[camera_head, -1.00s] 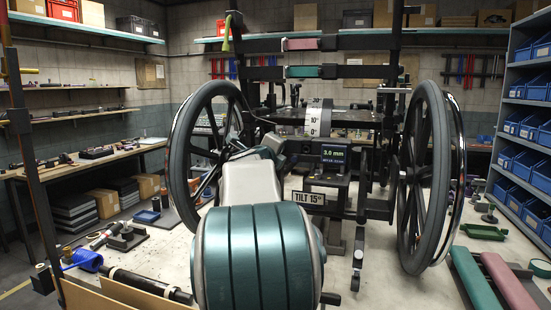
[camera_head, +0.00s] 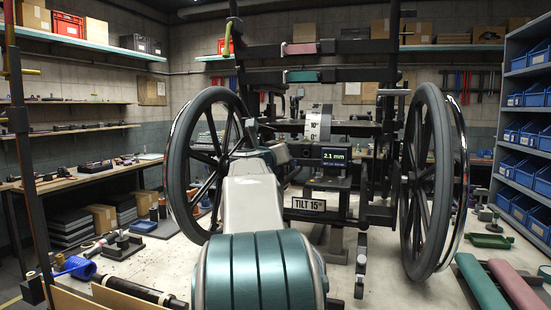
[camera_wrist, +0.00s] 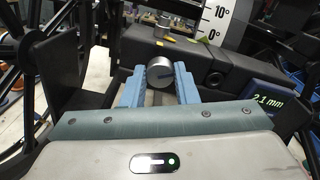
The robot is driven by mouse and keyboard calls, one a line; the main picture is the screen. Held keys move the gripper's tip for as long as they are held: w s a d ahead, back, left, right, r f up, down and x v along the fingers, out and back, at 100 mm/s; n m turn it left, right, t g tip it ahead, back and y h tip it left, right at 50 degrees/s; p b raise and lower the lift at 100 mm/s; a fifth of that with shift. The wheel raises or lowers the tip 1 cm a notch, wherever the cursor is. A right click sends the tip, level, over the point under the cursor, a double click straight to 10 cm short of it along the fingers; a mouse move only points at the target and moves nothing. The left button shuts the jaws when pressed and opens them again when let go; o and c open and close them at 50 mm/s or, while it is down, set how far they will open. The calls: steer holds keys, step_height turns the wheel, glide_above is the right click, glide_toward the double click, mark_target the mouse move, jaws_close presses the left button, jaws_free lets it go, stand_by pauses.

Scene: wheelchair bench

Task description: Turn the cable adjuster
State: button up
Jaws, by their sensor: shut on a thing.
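The cable adjuster appears as a round metal knob (camera_wrist: 160,74) in the wrist view, set against the dark frame of the wheelchair. My gripper (camera_wrist: 160,80) has its two blue fingers on either side of the knob, shut on it. In the head view my arm hides the knob and the fingers. The wheelchair stands on the bench with its left wheel (camera_head: 205,165) and right wheel (camera_head: 428,180) upright. A small display (camera_head: 334,154) reads 2.1 mm; it also shows in the wrist view (camera_wrist: 268,101).
A white angle scale (camera_head: 313,127) stands above the display, and a TILT 15 sign (camera_head: 308,204) hangs below it. Green and pink pads (camera_head: 510,285) lie at the bench's right. A blue coil (camera_head: 78,267) and a black tube (camera_head: 135,291) lie at the left.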

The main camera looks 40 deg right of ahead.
steer(key=shift+s+m, duration=0.1)
steer(key=shift+m, duration=0.3)
steer(key=o, duration=1)
steer(key=shift+d, duration=0.15)
steer(key=shift+a, duration=0.2)
steer(key=v, duration=1.3)
steer(key=shift+a+b, duration=0.3)
steer(key=shift+b, duration=0.05)
steer(key=shift+s, duration=0.1)
